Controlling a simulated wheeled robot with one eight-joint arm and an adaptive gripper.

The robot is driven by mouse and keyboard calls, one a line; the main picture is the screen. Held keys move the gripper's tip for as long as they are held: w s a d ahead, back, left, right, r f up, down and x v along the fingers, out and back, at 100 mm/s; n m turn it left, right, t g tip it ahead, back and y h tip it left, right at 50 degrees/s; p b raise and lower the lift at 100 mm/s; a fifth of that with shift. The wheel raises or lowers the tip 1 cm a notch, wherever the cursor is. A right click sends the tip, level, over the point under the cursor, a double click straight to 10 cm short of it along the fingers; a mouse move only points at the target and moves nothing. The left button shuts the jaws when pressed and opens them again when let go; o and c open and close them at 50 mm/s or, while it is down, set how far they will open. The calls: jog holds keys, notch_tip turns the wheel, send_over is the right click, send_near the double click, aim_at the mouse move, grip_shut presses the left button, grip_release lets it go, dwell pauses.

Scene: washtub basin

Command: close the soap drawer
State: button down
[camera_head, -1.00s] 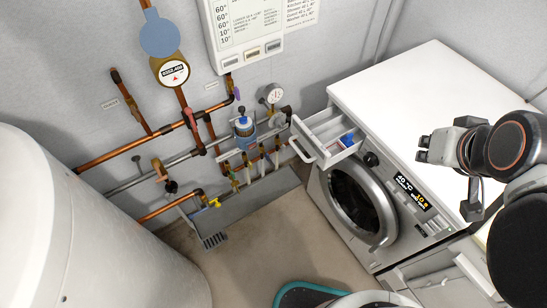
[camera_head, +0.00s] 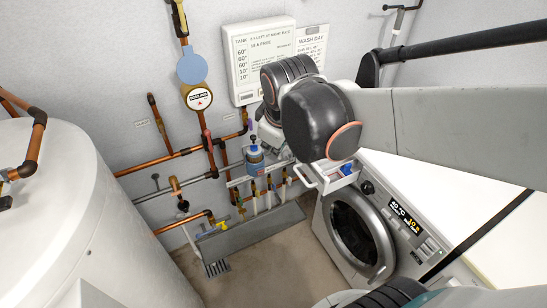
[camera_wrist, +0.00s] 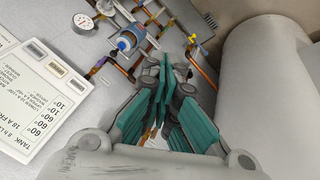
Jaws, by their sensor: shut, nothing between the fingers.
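The soap drawer (camera_head: 325,183) is white, with a looped handle front. It sticks out from the upper left of the washing machine (camera_head: 322,220) in the head view. Part of it is hidden behind my arm, and a blue patch shows inside. My gripper (camera_wrist: 162,75) is shut and empty in the wrist view, with teal finger pads. In the head view only a grey part of my wrist end shows left of the arm joint, above and left of the drawer; the fingertips are hidden. The drawer cannot be made out in the wrist view.
A control box (camera_head: 240,65) hangs above. A white tank (camera_head: 75,215) stands at left. Floor is clear before the machine.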

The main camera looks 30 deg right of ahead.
jog(key=w+d+f+n+g+h, duration=0.1)
jog(key=w+d+f+n+g, duration=0.1)
jog(key=w+d+f+n, duration=0.35)
jog(key=w+d+f+n+g+b, duration=0.1)
jog(key=w+d+f+n, duration=0.1)
jog(key=f, duration=0.6)
jog(key=w+d+f+n+b, duration=0.1)
jog(key=w+d+f+n, duration=0.1)
jog(key=f, duration=0.7)
jog(key=w+d+f+n+g+b, duration=0.1)
jog(key=w+d+f+n, duration=0.1)
jog(key=f, duration=0.7)
jog(key=shift+w+d+f+g+h, duration=0.3)
jog(key=shift+w+d, duration=0.15)
jog(key=shift+d, duration=0.8)
jog(key=b, duration=0.2)
send_over(330, 168)
jog(key=a, duration=0.1)
jog(key=shift+s+n, duration=0.1)
jog(key=shift+n, duration=0.15)
jog(key=shift+r, duration=0.1)
